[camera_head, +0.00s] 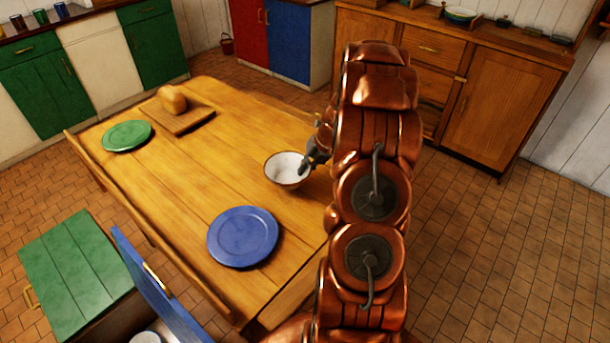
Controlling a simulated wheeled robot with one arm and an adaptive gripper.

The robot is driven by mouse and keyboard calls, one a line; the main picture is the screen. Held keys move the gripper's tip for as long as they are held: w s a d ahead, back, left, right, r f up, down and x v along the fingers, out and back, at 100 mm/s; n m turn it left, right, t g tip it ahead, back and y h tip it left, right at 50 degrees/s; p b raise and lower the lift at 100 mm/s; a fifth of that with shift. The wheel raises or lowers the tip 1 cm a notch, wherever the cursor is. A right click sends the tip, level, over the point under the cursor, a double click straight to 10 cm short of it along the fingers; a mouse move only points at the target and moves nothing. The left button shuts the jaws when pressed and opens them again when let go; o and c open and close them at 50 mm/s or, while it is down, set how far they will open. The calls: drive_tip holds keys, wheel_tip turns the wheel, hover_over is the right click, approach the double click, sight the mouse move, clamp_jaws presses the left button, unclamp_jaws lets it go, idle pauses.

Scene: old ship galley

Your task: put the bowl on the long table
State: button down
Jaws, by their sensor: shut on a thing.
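A white bowl with a brown rim (287,169) is upright at the right side of the long wooden table (190,190). My gripper (308,165) is at the bowl's right edge and is shut on its rim. My copper arm hides part of the gripper and the table's right edge. I cannot tell whether the bowl's base touches the tabletop or hangs just above it.
A blue plate (243,237), a green plate (127,136) and a board (180,119) with a loaf (172,99) are on the table. A green-topped cabinet (75,270) with an open blue door (155,285) stands at the lower left. Tiled floor is clear at right.

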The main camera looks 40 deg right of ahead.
sight(305, 185)
drive_tip(key=shift+f+p, duration=0.4)
drive_tip(key=shift+f, duration=1.15)
drive_tip(key=shift+f, duration=0.1)
drive_tip(key=c, duration=1.3)
unclamp_jaws()
